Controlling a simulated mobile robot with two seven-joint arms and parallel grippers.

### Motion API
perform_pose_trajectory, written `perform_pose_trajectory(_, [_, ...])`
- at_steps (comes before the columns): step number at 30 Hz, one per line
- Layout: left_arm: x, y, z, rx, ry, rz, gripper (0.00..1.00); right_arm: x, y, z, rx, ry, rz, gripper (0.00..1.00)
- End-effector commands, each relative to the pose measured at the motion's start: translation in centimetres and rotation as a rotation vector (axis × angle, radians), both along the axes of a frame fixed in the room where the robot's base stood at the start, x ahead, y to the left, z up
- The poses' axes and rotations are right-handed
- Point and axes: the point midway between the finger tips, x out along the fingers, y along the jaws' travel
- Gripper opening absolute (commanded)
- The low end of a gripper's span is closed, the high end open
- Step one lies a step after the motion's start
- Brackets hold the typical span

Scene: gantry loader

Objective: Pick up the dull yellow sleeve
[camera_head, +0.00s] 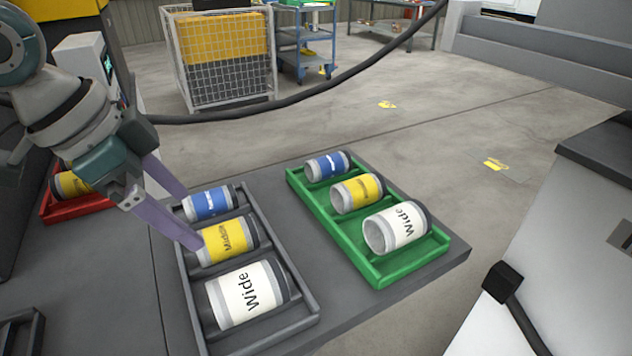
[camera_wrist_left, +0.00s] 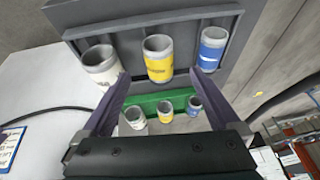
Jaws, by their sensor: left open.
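Three yellow-labelled sleeves show in the head view. A sleeve marked "Medium" (camera_head: 228,240) lies in the middle slot of the grey tray (camera_head: 308,302). Another yellow sleeve (camera_head: 358,193) lies in the green tray (camera_head: 408,262), and one (camera_head: 72,184) in the red tray (camera_head: 78,208), partly behind my arm. I cannot tell which is called dull yellow. My left gripper (camera_head: 190,220) is open, its fingers near the left end of the grey tray's yellow sleeve. In the left wrist view that sleeve (camera_wrist_left: 158,68) shows between and beyond the fingertips (camera_wrist_left: 158,76). My right gripper is not seen.
In the grey tray, a blue sleeve (camera_head: 209,203) and a white "Wide" sleeve (camera_head: 246,294) flank the yellow one. The green tray also holds a blue (camera_head: 327,166) and a white sleeve (camera_head: 394,228). Bare table lies between these trays. A mesh cage (camera_head: 222,77) stands behind.

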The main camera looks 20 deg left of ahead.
Motion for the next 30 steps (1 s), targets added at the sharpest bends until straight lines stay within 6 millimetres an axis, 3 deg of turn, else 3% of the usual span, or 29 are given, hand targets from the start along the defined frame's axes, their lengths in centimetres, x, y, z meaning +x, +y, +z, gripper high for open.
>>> perform_pose_trajectory(3, [0.7,-0.5,-1.8,-0.004,0.001,0.001,0.96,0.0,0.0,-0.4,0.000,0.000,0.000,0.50])
perform_pose_trajectory(18, [3.3,-2.1,-7.1,0.000,0.001,0.001,0.96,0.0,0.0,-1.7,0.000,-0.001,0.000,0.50])
perform_pose_trajectory(26, [3.4,-2.1,-7.3,0.002,0.000,-0.001,0.96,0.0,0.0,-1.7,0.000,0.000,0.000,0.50])
perform_pose_trajectory(30, [3.4,-2.1,-7.3,0.002,0.000,-0.001,0.82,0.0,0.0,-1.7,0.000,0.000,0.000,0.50])
